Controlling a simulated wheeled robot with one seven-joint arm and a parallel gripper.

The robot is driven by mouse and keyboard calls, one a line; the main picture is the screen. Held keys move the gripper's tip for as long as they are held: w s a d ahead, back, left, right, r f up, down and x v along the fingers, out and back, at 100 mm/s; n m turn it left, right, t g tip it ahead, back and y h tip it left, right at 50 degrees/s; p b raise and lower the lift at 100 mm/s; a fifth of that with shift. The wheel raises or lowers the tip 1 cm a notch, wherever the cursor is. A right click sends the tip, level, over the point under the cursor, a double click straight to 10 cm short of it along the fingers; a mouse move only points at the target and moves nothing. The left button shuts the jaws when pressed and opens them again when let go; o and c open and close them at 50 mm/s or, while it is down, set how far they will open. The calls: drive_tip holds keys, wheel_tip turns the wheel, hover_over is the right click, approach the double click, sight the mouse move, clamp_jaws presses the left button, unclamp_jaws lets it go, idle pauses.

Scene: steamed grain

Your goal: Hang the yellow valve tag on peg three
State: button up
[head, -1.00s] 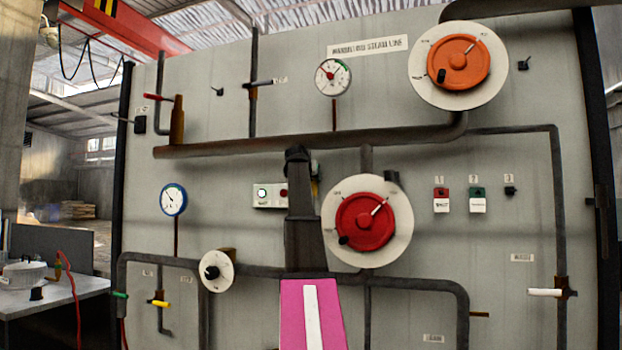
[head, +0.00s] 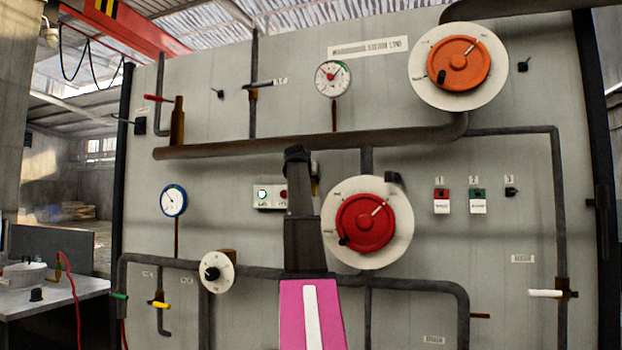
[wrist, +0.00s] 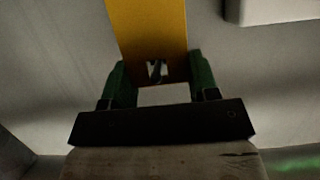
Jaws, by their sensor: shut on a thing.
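In the wrist view my gripper (wrist: 160,78) has its green fingers on both sides of the yellow valve tag (wrist: 150,30) and is shut on it. The tag runs up out of the top of that view. A small dark and pale detail shows near its lower end. In the head view my dark arm hides the gripper and most or all of the tag. Peg three (head: 511,191) is a small dark peg under the label 3, to the right of my arm, with nothing hanging on it.
A red tag (head: 441,201) hangs on peg one and a green tag (head: 478,201) on peg two. A red handwheel (head: 366,222) lies between my arm and the pegs. An orange handwheel (head: 459,62) is above them. Pipes (head: 560,215) cross the panel.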

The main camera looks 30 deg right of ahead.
drive_tip(key=shift+s+a, duration=0.9)
drive_tip(key=shift+a, duration=0.15)
idle(0.4)
drive_tip(key=shift+s+a, duration=1.9)
drive_tip(key=shift+a, duration=0.3)
